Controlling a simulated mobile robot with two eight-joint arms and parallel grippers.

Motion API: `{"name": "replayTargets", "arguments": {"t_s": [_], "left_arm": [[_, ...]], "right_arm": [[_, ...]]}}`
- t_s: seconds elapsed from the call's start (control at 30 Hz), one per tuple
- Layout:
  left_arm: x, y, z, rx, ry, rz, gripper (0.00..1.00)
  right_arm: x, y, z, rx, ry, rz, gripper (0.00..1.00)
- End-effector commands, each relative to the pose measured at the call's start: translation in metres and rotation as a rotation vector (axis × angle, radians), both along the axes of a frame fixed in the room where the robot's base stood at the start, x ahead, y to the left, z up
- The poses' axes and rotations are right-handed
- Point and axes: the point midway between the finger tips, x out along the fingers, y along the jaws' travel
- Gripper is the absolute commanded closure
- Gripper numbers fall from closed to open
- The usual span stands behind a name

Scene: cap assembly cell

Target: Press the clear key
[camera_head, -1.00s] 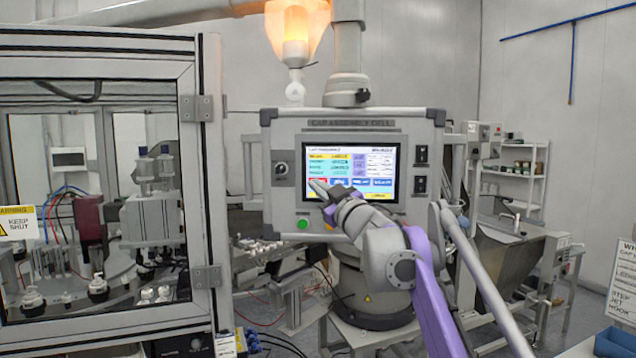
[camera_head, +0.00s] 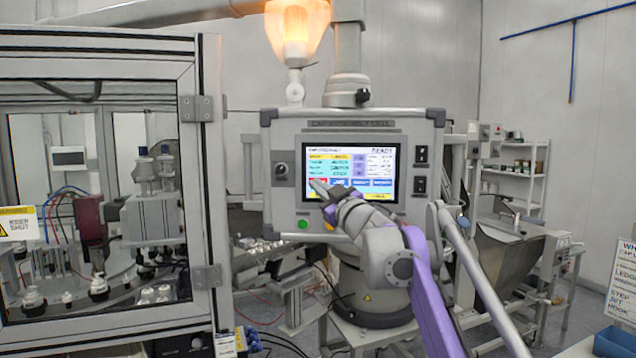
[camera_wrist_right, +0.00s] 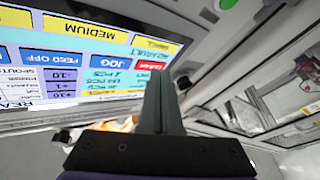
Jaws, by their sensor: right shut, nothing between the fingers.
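The touch screen (camera_head: 372,162) is lit on the grey control panel (camera_head: 286,215). The red clear key (camera_wrist_right: 153,65) shows upside down in the right wrist view, beside the blue jog key (camera_wrist_right: 107,61). My right gripper (camera_head: 315,185) is shut and empty, its fingertips in front of the red key at the screen's lower left. In the wrist view the shut fingers (camera_wrist_right: 159,80) reach up to the clear key and partly cover it. I cannot tell whether they touch the glass. My left gripper is not in view.
A green button (camera_head: 303,225) and a knob (camera_head: 281,171) sit on the panel near the screen. A framed guard door (camera_head: 205,180) stands to the left. A lit orange lamp (camera_head: 297,32) hangs above the panel.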

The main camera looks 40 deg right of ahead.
Motion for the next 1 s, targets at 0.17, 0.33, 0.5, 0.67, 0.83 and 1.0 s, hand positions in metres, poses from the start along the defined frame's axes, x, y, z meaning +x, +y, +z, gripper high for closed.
{"name": "replayTargets", "arguments": {"t_s": [0.17, 0.33, 0.5, 0.67, 0.83, 1.0], "left_arm": [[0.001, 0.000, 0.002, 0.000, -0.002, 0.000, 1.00], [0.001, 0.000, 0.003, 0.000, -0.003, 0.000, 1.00], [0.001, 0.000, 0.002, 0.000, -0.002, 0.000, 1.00], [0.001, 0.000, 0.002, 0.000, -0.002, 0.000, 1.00], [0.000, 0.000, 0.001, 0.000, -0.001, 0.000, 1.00], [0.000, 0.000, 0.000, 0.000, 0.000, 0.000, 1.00]], "right_arm": [[0.002, -0.002, 0.001, 0.000, 0.000, 0.000, 1.00], [0.003, -0.003, 0.000, 0.000, 0.000, 0.000, 1.00], [0.003, -0.003, 0.000, 0.000, 0.000, 0.000, 1.00], [0.002, -0.002, 0.000, 0.000, 0.000, 0.000, 1.00], [-0.004, 0.003, 0.000, 0.000, 0.000, 0.000, 1.00], [-0.008, 0.007, 0.000, 0.000, 0.000, 0.000, 1.00]]}}
